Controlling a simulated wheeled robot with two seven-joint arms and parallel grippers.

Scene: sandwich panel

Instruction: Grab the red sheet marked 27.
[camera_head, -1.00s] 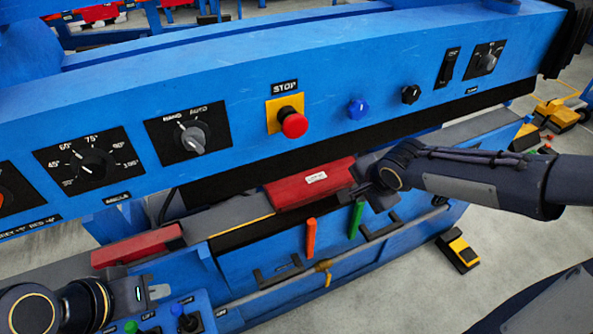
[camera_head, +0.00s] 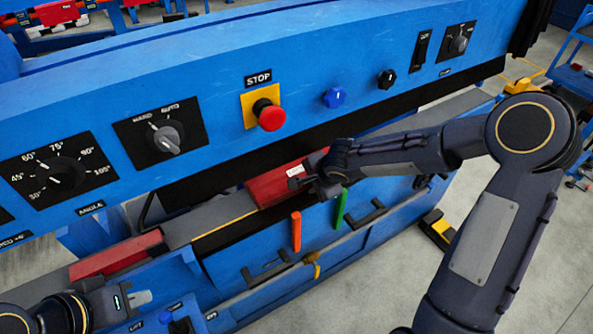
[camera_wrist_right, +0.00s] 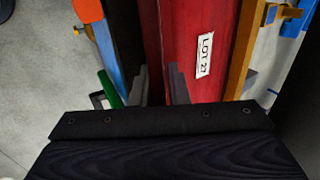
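A red sheet (camera_head: 268,188) lies at the middle of the machine, under the blue beam. Its white label reads "LOT 2" and perhaps another digit in the right wrist view (camera_wrist_right: 205,55); I cannot read it fully. My right gripper (camera_wrist_right: 160,88) is at the sheet's right end, its two fingers apart on either side of the sheet's long edge. Whether they touch it is unclear. In the head view the right gripper (camera_head: 318,182) hides part of the sheet. A second red piece (camera_head: 118,254) lies further left. My left gripper (camera_head: 142,298) is below it; its fingers are unclear.
The blue beam carries a red STOP button (camera_head: 269,115), knobs and dials just above the sheet. An orange handle (camera_head: 296,231) and a green handle (camera_head: 341,207) stand in front of it. A yellow-black pedal (camera_head: 437,230) is on the floor.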

